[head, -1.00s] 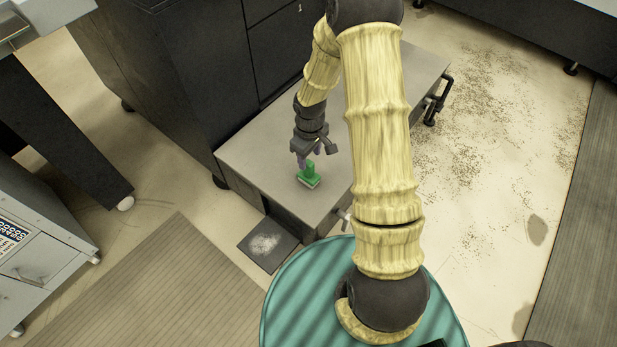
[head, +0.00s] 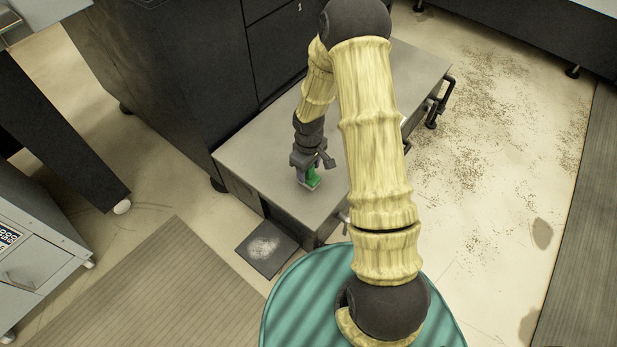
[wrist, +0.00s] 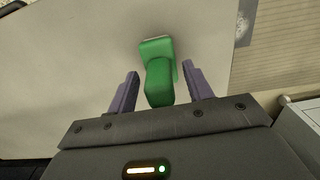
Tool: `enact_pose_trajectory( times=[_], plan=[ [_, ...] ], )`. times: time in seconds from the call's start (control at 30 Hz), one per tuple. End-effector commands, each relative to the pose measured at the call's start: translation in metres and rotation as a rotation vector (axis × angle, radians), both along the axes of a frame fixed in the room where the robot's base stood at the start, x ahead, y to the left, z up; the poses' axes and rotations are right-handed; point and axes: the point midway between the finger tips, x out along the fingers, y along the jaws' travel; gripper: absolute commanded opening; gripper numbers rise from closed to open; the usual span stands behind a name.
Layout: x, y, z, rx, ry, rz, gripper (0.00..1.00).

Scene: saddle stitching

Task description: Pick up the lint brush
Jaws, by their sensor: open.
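The lint brush (head: 313,177) is a small green object with a pale lower edge, standing on the grey top of a low cabinet (head: 262,165). My gripper (head: 307,174) is lowered over it in the head view and hides part of it. In the wrist view the green lint brush (wrist: 158,75) lies between the two purple fingers of my gripper (wrist: 157,90). The fingers are open, with a gap to the brush on each side.
A dark square plate with a pale powdery patch (head: 267,248) lies on the floor by the cabinet's near end. A tall dark cabinet (head: 185,85) stands behind. Bare grey surface surrounds the brush.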

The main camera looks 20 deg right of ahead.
Motion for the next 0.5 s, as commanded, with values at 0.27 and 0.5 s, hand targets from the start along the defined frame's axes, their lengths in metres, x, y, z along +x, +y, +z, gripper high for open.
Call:
enact_pose_trajectory(
  times=[0.27,0.5],
  plan=[
    [0.0001,0.0001,0.0009,0.000,0.000,0.000,0.51],
    [0.0000,0.0001,0.0009,0.000,0.000,0.000,0.31]
  ],
)
